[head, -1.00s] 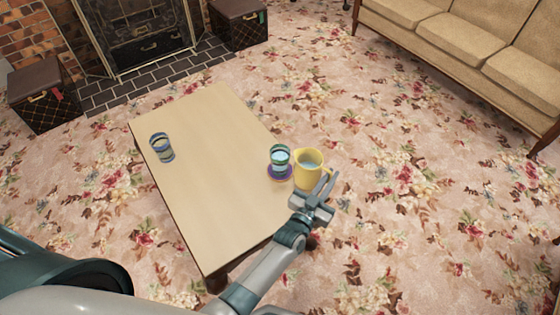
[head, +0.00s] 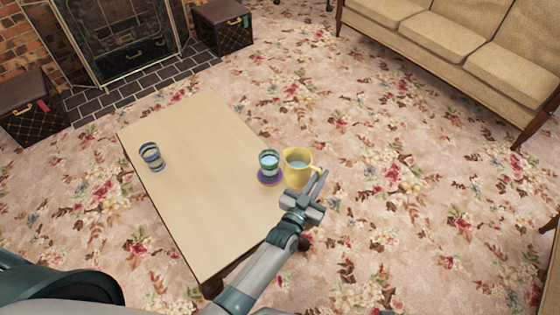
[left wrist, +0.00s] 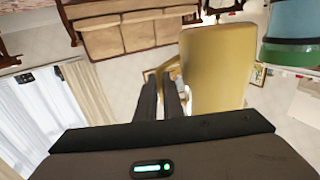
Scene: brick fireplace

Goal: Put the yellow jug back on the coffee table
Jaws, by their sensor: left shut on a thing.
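The yellow jug (head: 298,168) appears upright at the right long edge of the coffee table (head: 200,185); its base seems at or past the edge. I cannot tell whether it touches the tabletop. My left gripper (head: 314,187) is shut on the jug's handle, on the jug's near right side. In the left wrist view the jug's body (left wrist: 217,65) stands right of the fingers (left wrist: 162,92), with the handle (left wrist: 163,70) between them. Pale liquid shows inside the jug. My right gripper is in no view.
Another banded glass (head: 152,156) stands at the table's left side. The table's middle is clear. A sofa (head: 450,40) stands at upper right, and open carpet lies right of the table.

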